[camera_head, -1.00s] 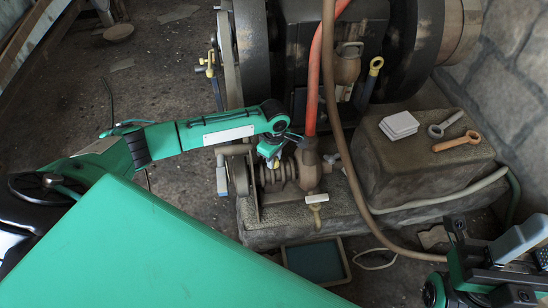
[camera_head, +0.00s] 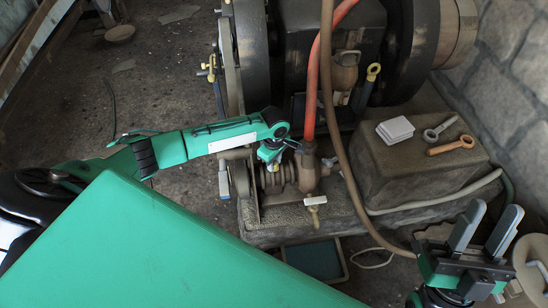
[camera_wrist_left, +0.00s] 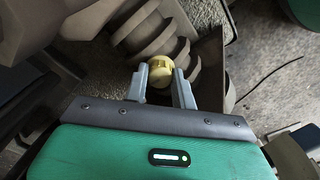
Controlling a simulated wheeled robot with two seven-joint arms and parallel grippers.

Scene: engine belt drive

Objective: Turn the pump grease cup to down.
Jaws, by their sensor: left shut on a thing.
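The pump grease cup (camera_wrist_left: 155,72) is a small pale yellow knob in the left wrist view, in front of a stepped, ringed grey part. My left gripper (camera_wrist_left: 157,80) is shut on it, one finger on each side. In the head view my left gripper (camera_head: 270,160) reaches down at the pump (camera_head: 308,172) from the left and hides the cup. Which way the cup is turned cannot be told. My right gripper (camera_head: 486,222) is open and empty at the lower right of the head view, fingers pointing up.
The engine with dark wheels (camera_head: 415,45) stands behind. A red hose (camera_head: 312,85) and a brown hose (camera_head: 328,110) run beside the pump. A blue tray (camera_head: 315,260) lies on the floor.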

